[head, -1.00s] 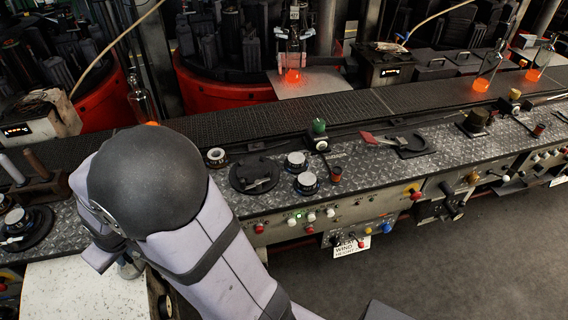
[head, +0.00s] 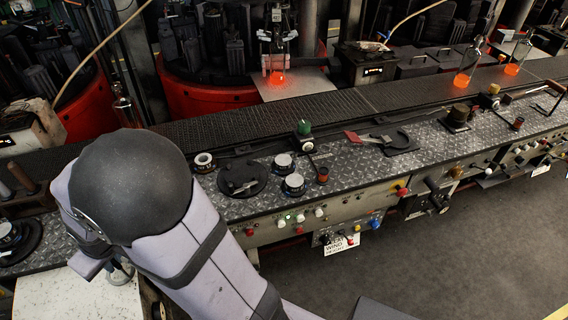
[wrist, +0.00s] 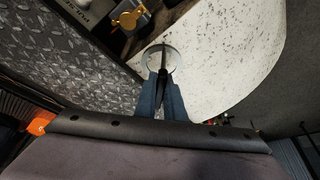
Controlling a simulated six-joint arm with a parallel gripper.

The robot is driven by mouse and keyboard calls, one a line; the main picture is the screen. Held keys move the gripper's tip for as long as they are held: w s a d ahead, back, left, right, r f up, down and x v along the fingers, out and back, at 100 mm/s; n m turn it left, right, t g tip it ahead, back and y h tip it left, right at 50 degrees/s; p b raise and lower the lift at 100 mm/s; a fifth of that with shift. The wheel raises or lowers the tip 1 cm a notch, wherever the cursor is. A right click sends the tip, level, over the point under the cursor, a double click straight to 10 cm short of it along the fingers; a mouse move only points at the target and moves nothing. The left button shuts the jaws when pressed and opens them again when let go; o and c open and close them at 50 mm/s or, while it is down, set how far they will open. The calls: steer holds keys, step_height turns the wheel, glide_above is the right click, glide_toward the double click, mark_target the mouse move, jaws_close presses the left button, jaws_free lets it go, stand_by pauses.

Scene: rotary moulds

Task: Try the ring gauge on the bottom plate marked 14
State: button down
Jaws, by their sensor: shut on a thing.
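My gripper (wrist: 162,82) is shut on a thin, round, pale grey thing with a rim, which looks like the ring gauge (wrist: 148,59). It is held over a speckled white surface (wrist: 225,60). In the head view my gripper (head: 121,272) is small and half hidden by my arm, above that white surface at lower left. Round black pieces with pale tops, perhaps bottom plates (head: 283,160) (head: 293,184), stand on the metal bench. No marking 14 can be read.
The patterned metal bench (head: 345,165) carries a dark round pad (head: 242,177), a small ring-like piece (head: 204,161), a green-topped piece (head: 304,129) and a red-handled tool (head: 367,138). A conveyor (head: 330,105) runs behind with glowing bottles (head: 468,64). Grey floor lies in front.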

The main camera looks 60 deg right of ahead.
steer(key=shift+r+p, duration=3.9)
steer(key=shift+r, duration=0.7)
